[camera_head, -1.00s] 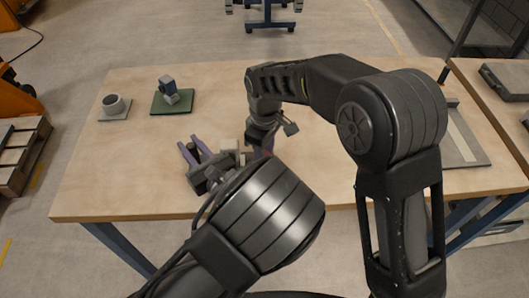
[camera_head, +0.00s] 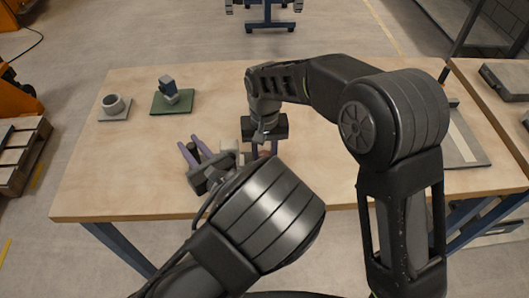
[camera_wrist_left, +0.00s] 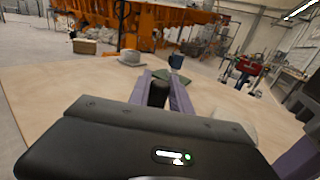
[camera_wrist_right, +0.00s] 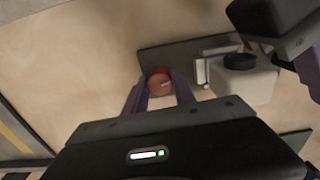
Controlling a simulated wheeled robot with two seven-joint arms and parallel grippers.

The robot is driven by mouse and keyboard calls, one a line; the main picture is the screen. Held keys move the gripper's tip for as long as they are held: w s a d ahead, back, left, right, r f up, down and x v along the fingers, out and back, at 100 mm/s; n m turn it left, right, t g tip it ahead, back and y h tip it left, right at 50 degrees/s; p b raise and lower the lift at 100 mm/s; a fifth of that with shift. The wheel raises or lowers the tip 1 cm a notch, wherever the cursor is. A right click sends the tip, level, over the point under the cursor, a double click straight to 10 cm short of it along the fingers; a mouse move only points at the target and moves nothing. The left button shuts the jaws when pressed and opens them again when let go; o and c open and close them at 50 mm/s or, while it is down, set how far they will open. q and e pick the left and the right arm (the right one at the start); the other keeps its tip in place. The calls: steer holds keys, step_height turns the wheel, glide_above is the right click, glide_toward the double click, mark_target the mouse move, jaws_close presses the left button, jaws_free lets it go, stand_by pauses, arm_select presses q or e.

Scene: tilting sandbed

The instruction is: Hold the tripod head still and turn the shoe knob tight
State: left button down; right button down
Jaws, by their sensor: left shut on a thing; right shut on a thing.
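The tripod head (camera_wrist_right: 245,80) shows in the right wrist view as a pale block with a black disc on top, beside a dark grey plate. In the head view it is a small pale part (camera_head: 228,146), largely hidden by my grippers. The red shoe knob (camera_wrist_right: 159,80) sits at the plate's end, between the fingertips of my right gripper (camera_wrist_right: 160,92), which is shut on it. My left gripper (camera_head: 192,150) has its purple fingers pointing away to the upper left. In the left wrist view, it is shut on a black upright, rounded part (camera_wrist_left: 157,94), apparently of the tripod head.
A grey ring on a flat plate (camera_head: 114,105) and a blue-grey piece on a green mat (camera_head: 172,101) stand at the back left of the wooden table (camera_head: 120,170). A grey panel (camera_head: 465,140) lies at the right. The table's left front is clear.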

steer(key=m, duration=1.1)
steer(key=shift+m, duration=1.8)
steer(key=c, duration=1)
jaws_free()
step_height(320, 180, up, 12)
steer(key=shift+r, duration=0.1)
